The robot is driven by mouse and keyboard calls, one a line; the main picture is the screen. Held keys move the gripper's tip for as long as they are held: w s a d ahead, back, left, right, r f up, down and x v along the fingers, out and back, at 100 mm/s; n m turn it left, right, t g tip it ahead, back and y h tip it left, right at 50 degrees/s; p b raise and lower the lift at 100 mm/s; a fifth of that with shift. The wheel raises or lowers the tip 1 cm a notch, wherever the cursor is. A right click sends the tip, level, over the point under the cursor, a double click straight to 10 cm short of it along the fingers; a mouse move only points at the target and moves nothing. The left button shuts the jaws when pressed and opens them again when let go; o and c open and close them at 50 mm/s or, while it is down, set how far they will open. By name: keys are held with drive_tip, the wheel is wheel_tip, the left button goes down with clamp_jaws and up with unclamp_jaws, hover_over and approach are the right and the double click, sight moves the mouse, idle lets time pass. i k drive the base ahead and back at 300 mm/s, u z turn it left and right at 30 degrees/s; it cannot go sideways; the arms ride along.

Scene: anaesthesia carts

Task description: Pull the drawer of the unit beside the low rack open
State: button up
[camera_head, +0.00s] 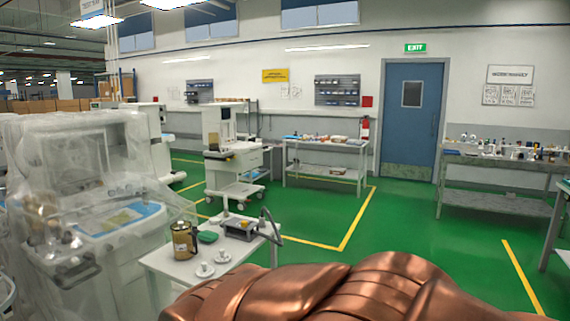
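A white wheeled anaesthesia unit (228,163) stands at mid-distance, left of the centre of the head view. Its drawer fronts are too small to make out, so I cannot tell whether any drawer is open. A low white table with a lower shelf (327,146) stands just to its right, apart from it, with small items on top. I cannot tell whether this is the low rack. My gripper is not in view.
A plastic-covered machine (80,200) stands close at left. A small white table (160,265) near me carries a jug (184,242), cups and a grey device (240,228). A metal bench (500,200) stands at right. Green floor (400,225) is clear in the middle.

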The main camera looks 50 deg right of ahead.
sight(244, 159)
drive_tip(key=z, duration=1.95)
drive_tip(key=k, duration=0.65)
drive_tip(key=z, duration=0.5)
drive_tip(key=i, duration=3)
drive_tip(key=u, duration=0.8)
drive_tip(key=i, duration=1.9)
drive_tip(key=u, duration=0.95)
drive_tip(key=i, duration=2.05)
drive_tip(key=z, duration=0.3)
drive_tip(key=i, duration=2.3)
drive_tip(key=z, duration=0.15)
